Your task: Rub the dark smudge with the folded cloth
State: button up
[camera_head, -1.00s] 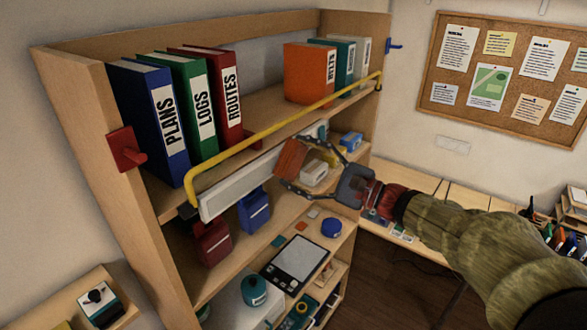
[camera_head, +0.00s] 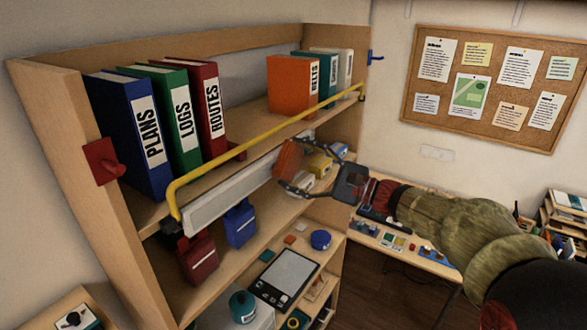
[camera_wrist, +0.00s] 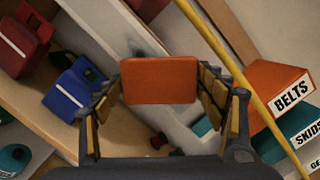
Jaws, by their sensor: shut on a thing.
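My gripper (camera_head: 288,172) is shut on the folded orange cloth (camera_head: 290,158), in front of the right part of the white rail (camera_head: 228,194) under the upper shelf. In the wrist view the cloth (camera_wrist: 160,82) is flat between the finger pads. A dark smudge (camera_wrist: 148,44) shows on the pale rail just beyond the cloth's top edge; the cloth may hide part of it. I cannot tell whether the cloth touches the rail. The smudge is not seen in the head view.
A yellow bar (camera_head: 265,140) runs along the shelf front, close above the rail. Binders (camera_head: 182,125) stand on the upper shelf. A scale (camera_head: 284,276) and a blue round thing (camera_head: 320,240) sit lower.

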aim_at(262, 173)
jog(key=shift+s+a, duration=0.1)
jog(key=shift+a, duration=0.05)
jog(key=shift+s+a+b, duration=0.7)
jog(key=shift+s+a, duration=0.05)
jog(key=shift+s, duration=0.25)
jog(key=shift+s+a+b, duration=0.75)
jog(key=shift+s, duration=0.2)
jog(key=shift+s+a+b, duration=0.7)
jog(key=shift+s+a, duration=0.05)
jog(key=shift+s, duration=0.25)
jog(key=shift+s+d, duration=0.2)
jog(key=shift+d, duration=0.25)
jog(key=shift+s+r+b+v, duration=0.15)
jog(key=shift+b+v, duration=0.35)
jog(key=shift+v, duration=0.75)
jog(key=shift+s+r+b+v, duration=0.1)
jog(key=shift+b+v, duration=0.35)
jog(key=shift+v, duration=0.85)
jog(key=shift+a, duration=0.1)
jog(key=v, duration=0.3)
jog(key=shift+s+a+r, duration=0.15)
